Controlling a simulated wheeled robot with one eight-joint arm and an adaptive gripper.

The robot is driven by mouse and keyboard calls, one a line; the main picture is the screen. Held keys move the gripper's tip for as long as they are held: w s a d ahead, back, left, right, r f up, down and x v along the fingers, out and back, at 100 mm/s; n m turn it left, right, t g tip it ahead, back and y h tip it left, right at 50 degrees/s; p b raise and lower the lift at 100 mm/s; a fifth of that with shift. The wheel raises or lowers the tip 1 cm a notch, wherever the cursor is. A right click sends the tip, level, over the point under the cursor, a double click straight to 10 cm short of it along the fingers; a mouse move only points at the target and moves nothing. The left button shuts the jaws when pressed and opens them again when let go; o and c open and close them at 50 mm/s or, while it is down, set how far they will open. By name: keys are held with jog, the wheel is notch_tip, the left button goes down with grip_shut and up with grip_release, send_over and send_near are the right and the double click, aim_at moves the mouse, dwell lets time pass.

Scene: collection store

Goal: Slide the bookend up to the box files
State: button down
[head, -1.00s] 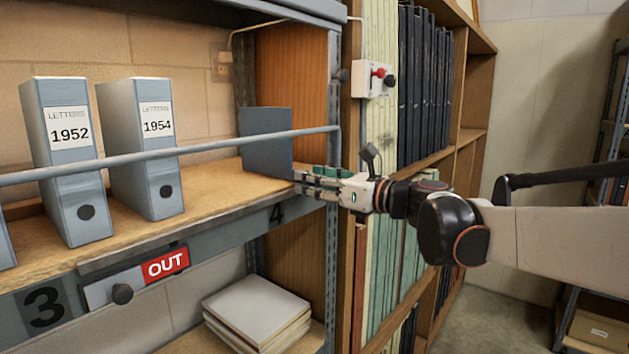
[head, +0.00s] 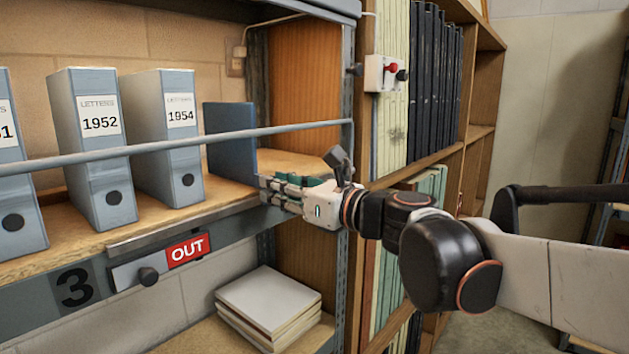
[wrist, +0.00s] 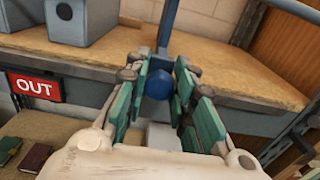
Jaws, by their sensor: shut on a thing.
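The blue bookend (head: 231,140) stands upright on the wooden shelf, just right of the grey box file labelled 1954 (head: 168,150). In the wrist view its edge (wrist: 168,22) rises above a round blue knob (wrist: 158,84), and bare shelf shows between it and the nearest box file (wrist: 82,18). My gripper (head: 268,190) is at the shelf's front edge, its green-padded fingers shut around the knob. The box file labelled 1952 (head: 95,160) stands left of 1954, with another at the far left (head: 15,180). The fingers partly hide the knob.
A grey rail (head: 170,145) runs across the front of the shelf, above my gripper. A red OUT sign (head: 187,250) hangs on the shelf edge. A metal upright (head: 345,220) stands right of the shelf. Stacked papers (head: 268,303) lie below.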

jog(key=s+a, duration=0.3)
jog(key=s, duration=0.2)
jog(key=s+a, duration=0.2)
jog(key=shift+s+a, duration=0.15)
jog(key=shift+a, duration=0.15)
jog(key=c, duration=1.3)
grip_release()
jog(key=shift+c, duration=0.2)
jog(key=v, duration=1.2)
